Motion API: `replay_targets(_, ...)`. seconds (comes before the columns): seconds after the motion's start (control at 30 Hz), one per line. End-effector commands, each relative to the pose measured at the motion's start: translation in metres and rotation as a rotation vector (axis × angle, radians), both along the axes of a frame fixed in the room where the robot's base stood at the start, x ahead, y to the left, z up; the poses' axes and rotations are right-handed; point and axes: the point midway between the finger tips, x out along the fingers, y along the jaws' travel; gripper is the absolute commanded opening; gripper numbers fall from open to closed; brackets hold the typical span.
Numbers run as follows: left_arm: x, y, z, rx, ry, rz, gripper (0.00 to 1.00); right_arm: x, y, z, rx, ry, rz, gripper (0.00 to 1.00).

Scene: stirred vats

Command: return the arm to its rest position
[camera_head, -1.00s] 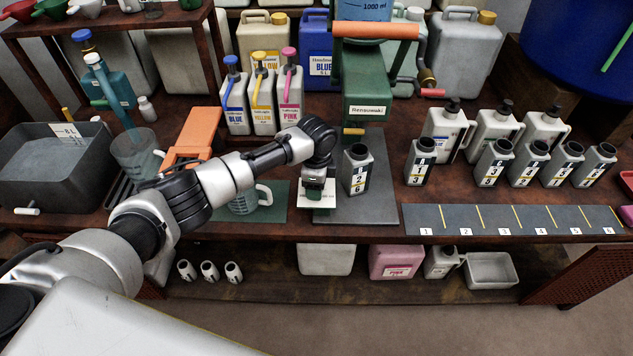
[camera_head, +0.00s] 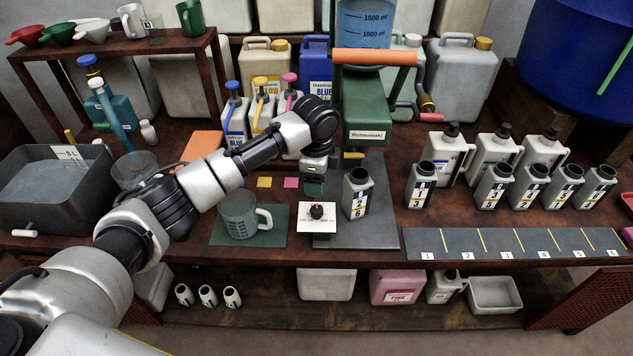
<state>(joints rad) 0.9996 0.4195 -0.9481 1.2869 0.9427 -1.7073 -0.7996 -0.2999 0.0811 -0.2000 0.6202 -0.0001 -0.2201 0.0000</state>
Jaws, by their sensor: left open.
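My left arm (camera_head: 210,177) comes in from the lower left across the bench. Its left gripper (camera_head: 313,188) points down above a white card (camera_head: 312,227) and is open, with nothing visible in it. A small dark round knob-like object (camera_head: 317,210) sits on the white card, below and apart from the gripper. A grey bottle (camera_head: 357,194) labelled 2 and 6 stands upright on the dark plate, right of the gripper. A clear measuring jug (camera_head: 239,219) stands on a green mat (camera_head: 275,233), left of the card. My right gripper is not in view.
A green dispenser (camera_head: 367,110) with an orange handle (camera_head: 374,57) stands close behind the gripper. Blue, yellow and pink pump bottles (camera_head: 262,104) stand behind the forearm. Several grey bottles (camera_head: 494,186) stand at the right, behind an empty numbered strip (camera_head: 510,243). A grey basin (camera_head: 60,185) is at left.

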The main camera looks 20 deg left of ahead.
Motion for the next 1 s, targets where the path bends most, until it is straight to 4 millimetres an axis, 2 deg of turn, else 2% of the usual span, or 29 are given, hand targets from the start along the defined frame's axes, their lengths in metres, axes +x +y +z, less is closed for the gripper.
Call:
replay_targets(0.33, -0.001, 0.000, -0.001, -0.001, 0.001, 0.000, 0.61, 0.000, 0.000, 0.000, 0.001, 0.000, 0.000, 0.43)
replay_targets(0.47, -0.014, -0.013, -0.017, -0.019, 0.004, 0.002, 0.61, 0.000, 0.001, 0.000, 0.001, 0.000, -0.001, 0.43)
replay_targets(0.57, -0.041, -0.034, -0.042, -0.060, 0.002, 0.021, 0.61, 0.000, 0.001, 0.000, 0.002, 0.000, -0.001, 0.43)
replay_targets(0.7, -0.092, -0.064, -0.075, -0.151, -0.018, 0.109, 0.61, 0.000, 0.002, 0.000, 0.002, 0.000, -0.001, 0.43)
replay_targets(0.77, -0.114, -0.073, -0.085, -0.190, -0.026, 0.166, 0.61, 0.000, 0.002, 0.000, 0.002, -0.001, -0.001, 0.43)
replay_targets(0.87, -0.150, -0.079, -0.096, -0.251, -0.044, 0.286, 0.61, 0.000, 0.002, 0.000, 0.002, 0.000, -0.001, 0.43)
replay_targets(1.0, -0.198, -0.072, -0.104, -0.316, -0.069, 0.496, 0.61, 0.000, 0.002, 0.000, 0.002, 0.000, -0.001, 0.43)
